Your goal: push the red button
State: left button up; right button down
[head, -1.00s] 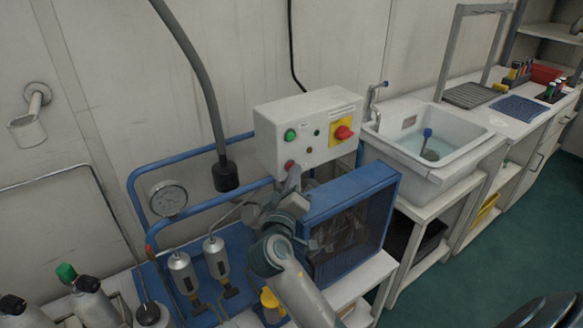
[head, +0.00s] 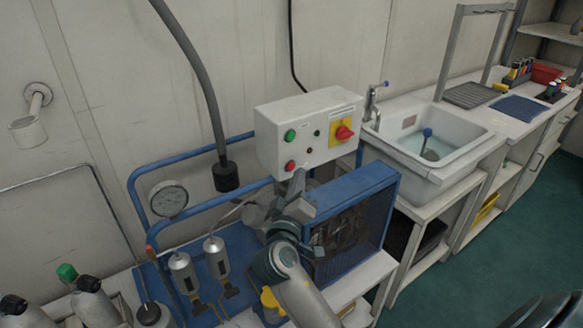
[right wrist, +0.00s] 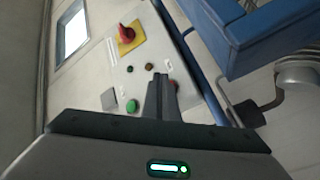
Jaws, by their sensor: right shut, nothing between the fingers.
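The red button (head: 290,165) is a small round button low on the left of the front of a white control box (head: 300,105). It shows clear of the gripper in the head view. My right gripper (head: 298,180) is shut and empty, its tip just below and right of the button; I see no contact. In the right wrist view the shut fingers (right wrist: 160,95) point at the box face and mostly hide the red button (right wrist: 173,86) behind them.
A green button (head: 291,135) sits above the red one, and a red knob (head: 343,132) on a yellow plate is to the right. A blue-framed unit (head: 350,195) stands below the box beside my right arm. A gauge (head: 168,198) and a sink (head: 425,140) flank it.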

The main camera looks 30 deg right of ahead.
jog(key=shift+s+d, duration=0.1)
jog(key=shift+s, duration=0.9)
jog(key=shift+s+p, duration=0.3)
jog(key=shift+s, duration=0.7)
jog(key=shift+s+d, duration=0.1)
jog(key=shift+s, duration=0.25)
